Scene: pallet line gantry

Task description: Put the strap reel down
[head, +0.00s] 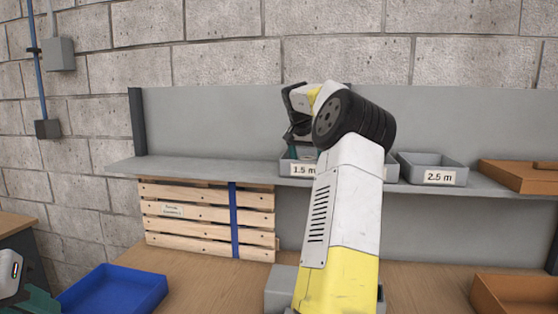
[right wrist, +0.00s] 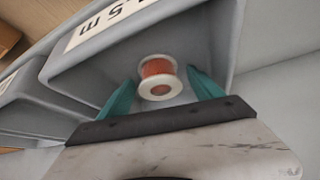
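The strap reel (right wrist: 158,77), with white flanges and an orange-red winding, is inside the grey bin labelled 1.5 m (right wrist: 75,78) in the right wrist view. My right gripper (right wrist: 161,76) reaches into this bin, its two teal fingers either side of the reel. A narrow gap shows at each side, so it looks open around the reel. In the head view the right gripper (head: 297,148) is at the 1.5 m bin (head: 298,169) on the shelf, and my forearm hides part of the bin; the reel is not visible there. My left gripper (head: 38,301) is cut off at the lower left.
A grey 2.5 m bin (head: 432,160) stands right on the shelf (head: 220,172), beside a brown box (head: 520,176). Below are a wooden pallet (head: 190,228) with a blue strap, a blue tray (head: 112,290) and an orange-brown tray (head: 515,293). The shelf's left part is clear.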

